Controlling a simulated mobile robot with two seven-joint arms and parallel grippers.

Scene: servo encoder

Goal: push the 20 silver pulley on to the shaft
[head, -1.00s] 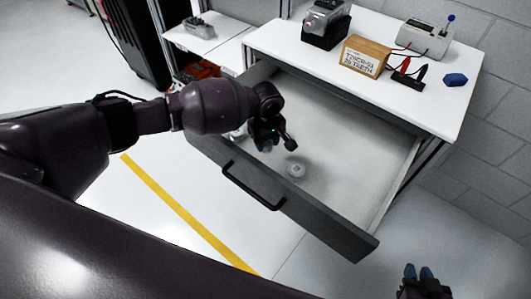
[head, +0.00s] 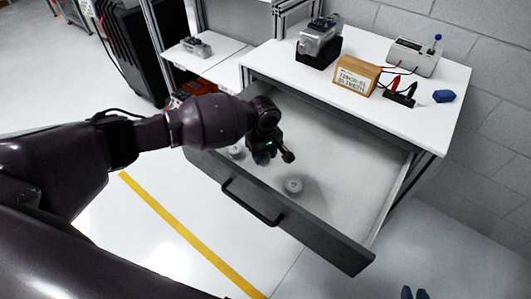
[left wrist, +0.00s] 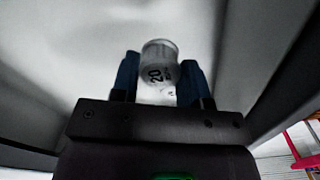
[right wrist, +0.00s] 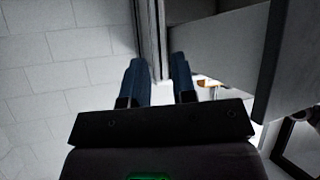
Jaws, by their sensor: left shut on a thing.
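The silver pulley marked 20 (left wrist: 158,68) is between the blue fingertips of my left gripper (left wrist: 158,82) in the left wrist view. The gripper is shut on it. In the head view my left gripper (head: 262,157) is low inside the open drawer, and the held pulley is hard to see there. My right gripper (right wrist: 160,80) is open and empty; only its blue fingertips (head: 414,294) show at the bottom right of the head view. A grey motor-like device (head: 320,40) stands in a black holder on the table; I cannot make out a shaft on it.
Two other pulleys, one (head: 293,187) near the drawer's middle and one (head: 236,151) at its left, lie in the drawer (head: 345,200). A labelled wooden block (head: 357,77), a meter box (head: 413,57), clips (head: 400,97) and a blue piece (head: 444,96) are on the white table.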

